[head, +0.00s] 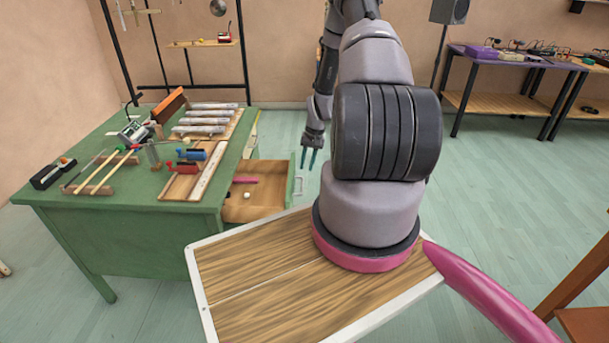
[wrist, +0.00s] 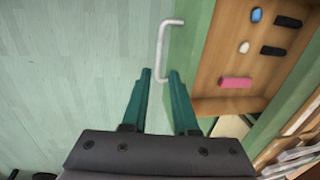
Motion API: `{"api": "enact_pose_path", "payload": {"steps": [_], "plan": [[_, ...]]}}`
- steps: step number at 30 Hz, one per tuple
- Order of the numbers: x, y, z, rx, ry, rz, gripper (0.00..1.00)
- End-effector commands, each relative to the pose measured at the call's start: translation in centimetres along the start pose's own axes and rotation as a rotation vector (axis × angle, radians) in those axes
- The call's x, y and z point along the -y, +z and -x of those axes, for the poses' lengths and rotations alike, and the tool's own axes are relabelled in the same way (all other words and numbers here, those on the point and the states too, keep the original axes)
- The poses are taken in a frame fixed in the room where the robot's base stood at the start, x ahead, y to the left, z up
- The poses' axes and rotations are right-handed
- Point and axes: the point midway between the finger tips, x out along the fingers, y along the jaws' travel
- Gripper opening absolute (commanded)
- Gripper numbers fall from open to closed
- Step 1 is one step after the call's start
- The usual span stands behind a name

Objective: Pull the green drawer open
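The green drawer (head: 291,181) stands pulled out from the right side of the green table, its wooden inside showing. It also appears at the right of the wrist view (wrist: 184,58). Its pale bar handle (head: 298,186) is on the drawer front and shows upright in the wrist view (wrist: 161,45). My gripper (head: 307,160) is by the drawer front. In the wrist view its two teal fingers (wrist: 160,73) are apart, with the near end of the handle by the fingertips. I cannot tell whether they touch it.
The drawer holds a pink block (wrist: 235,82), a white egg-like piece (wrist: 244,47), a blue one (wrist: 256,15) and dark blocks. The green table (head: 130,205) carries metal bars and tools. Open floor (wrist: 70,70) lies left of the handle in the wrist view.

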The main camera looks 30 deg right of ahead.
Motion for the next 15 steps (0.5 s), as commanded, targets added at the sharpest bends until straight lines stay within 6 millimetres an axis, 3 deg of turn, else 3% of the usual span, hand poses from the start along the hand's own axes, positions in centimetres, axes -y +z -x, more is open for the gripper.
{"api": "enact_pose_path", "payload": {"steps": [6,15], "plan": [[0.0,0.0,2.5,0.0,0.0,-0.001,0.27],[0.0,0.0,2.9,0.0,0.0,-0.001,0.27]]}}
